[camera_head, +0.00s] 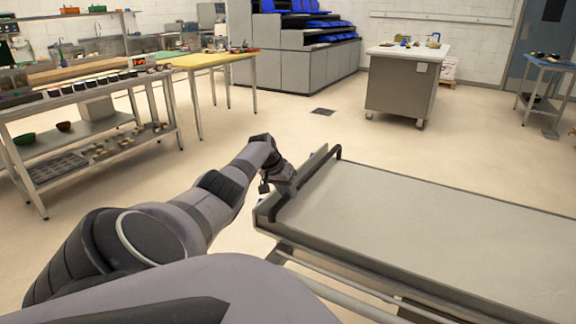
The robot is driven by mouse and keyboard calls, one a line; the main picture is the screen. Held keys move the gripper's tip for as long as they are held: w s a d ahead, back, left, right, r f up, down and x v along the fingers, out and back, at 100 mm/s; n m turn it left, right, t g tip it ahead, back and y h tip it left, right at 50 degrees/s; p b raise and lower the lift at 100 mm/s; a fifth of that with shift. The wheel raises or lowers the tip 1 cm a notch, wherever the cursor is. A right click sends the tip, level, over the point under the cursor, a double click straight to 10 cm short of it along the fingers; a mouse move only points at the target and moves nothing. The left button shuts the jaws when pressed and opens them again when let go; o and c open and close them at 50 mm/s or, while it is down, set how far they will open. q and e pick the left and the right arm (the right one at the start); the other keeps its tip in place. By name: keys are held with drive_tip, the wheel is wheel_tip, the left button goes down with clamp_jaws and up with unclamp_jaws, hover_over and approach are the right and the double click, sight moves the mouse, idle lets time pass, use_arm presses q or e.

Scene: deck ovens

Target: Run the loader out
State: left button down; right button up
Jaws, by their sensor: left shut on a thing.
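The loader (440,225) is a long, flat, grey-topped frame at the lower right, and its right end runs out of the picture. A raised bar with a dark handle (325,153) stands across its near left end. My left arm reaches in from the lower left. My left gripper (280,184) is at that left end, shut on the loader's end bar. The fingertips are small and partly hidden by the wrist and the bar. My right gripper is not in view.
Shelved steel tables (100,92) with pots stand at the left, with a yellow-topped table (208,60) beyond. A grey wheeled cabinet (402,85) stands at the back. A blue table (552,63) is at the right. The floor between them is clear around a drain (322,111).

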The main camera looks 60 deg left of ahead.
use_arm(q)
drive_tip(key=shift+s+a+r, duration=0.15)
drive_tip(key=shift+a, duration=0.2)
drive_tip(key=c, duration=0.9)
unclamp_jaws()
drive_tip(key=shift+d, duration=0.1)
drive_tip(key=shift+s+r+p, duration=0.15)
drive_tip(key=shift+r+p, duration=0.15)
drive_tip(key=shift+p, duration=0.05)
drive_tip(key=p+v, duration=0.2)
drive_tip(key=v, duration=0.4)
drive_tip(key=shift+s+r, duration=0.1)
drive_tip(key=shift+r, duration=0.05)
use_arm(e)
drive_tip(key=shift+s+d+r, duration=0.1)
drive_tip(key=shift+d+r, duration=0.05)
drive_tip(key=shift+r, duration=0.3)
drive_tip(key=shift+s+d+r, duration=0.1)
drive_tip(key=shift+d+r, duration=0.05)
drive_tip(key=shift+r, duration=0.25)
